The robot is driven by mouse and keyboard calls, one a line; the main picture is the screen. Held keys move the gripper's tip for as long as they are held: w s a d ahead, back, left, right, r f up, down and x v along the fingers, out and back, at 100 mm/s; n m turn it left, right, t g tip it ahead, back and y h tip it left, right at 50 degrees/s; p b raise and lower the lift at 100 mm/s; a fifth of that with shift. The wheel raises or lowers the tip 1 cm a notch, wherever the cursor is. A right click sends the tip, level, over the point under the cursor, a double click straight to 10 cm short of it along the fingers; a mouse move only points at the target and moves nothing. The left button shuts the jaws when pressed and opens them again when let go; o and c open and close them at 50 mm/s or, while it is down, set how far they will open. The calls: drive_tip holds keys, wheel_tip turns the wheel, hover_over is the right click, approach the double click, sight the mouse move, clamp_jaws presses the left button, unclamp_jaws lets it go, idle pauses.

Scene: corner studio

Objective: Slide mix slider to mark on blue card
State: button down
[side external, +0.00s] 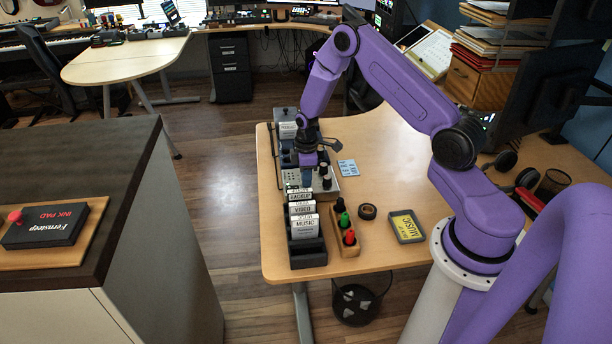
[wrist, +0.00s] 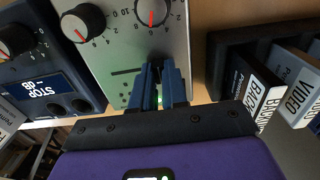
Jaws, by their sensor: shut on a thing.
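My gripper (side external: 308,168) reaches down over a silver panel (side external: 331,193) on the wooden desk. In the wrist view the two blue fingers of my gripper (wrist: 161,80) are close together at a slot in this silver panel (wrist: 105,50). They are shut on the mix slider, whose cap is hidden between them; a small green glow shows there. A blue card (side external: 347,168) lies flat on the desk to the right of the panel in the side view. Its marks are too small to read, and it is not in the wrist view.
Two knobs with red pointers, one of them a black-and-white knob (wrist: 83,22), sit beside the fingers. A black rack of labelled cards (side external: 308,252), a marker holder (side external: 345,235) and tape (side external: 367,211) stand nearer.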

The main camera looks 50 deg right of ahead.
drive_tip(key=shift+s+a, duration=0.15)
drive_tip(key=shift+a, duration=0.05)
drive_tip(key=c, duration=1.1)
unclamp_jaws()
drive_tip(key=shift+c, duration=0.2)
wheel_tip(320, 180, up, 18)
drive_tip(key=shift+f, duration=0.25)
